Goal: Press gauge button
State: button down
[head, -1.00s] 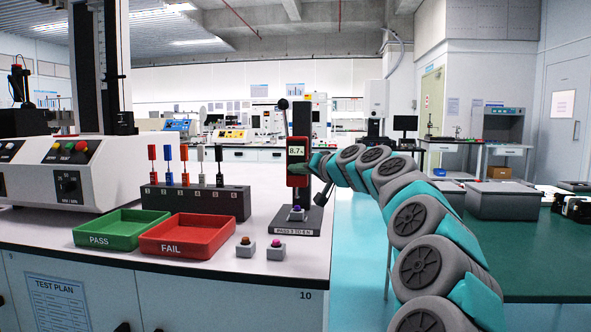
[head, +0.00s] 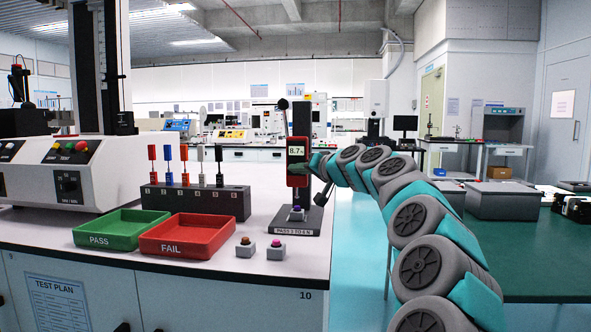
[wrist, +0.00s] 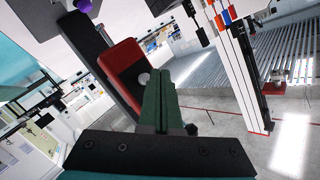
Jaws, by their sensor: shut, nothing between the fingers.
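The red force gauge (head: 296,149) is mounted on a dark upright stand at the bench's right end. Its small screen reads about 8.7. In the wrist view the red gauge (wrist: 122,64) is tilted, left of my fingers, with a round grey button (wrist: 143,79) near its edge. My gripper (wrist: 160,76) has dark green fingers, shut and empty, with the tips right beside the button. In the head view my gripper (head: 301,168) is at the lower part of the gauge face. I cannot tell whether the fingertips touch the button.
A green PASS tray (head: 120,229), a red FAIL tray (head: 188,236) and a dark rack (head: 195,201) of coloured probes stand left of the gauge. Two small button boxes (head: 276,252) sit near the front edge. A purple-topped piece (head: 297,212) is on the stand's base.

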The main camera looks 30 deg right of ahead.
jog(key=shift+w+d, duration=0.1)
jog(key=shift+w, duration=0.05)
jog(key=shift+w+d, duration=0.1)
jog(key=shift+w, duration=0.15)
jog(key=shift+w+d, duration=0.25)
dwell(0.8)
jog(key=shift+s+a+b, duration=0.45)
jog(key=shift+s+a, duration=0.05)
jog(key=shift+s, duration=0.2)
dwell(0.3)
jog(key=shift+s+a+b, duration=0.45)
jog(key=shift+s+a, duration=0.25)
jog(key=shift+s, duration=0.35)
jog(key=shift+s+a+b, duration=0.45)
jog(key=shift+s+a, duration=0.25)
jog(key=shift+s, duration=0.3)
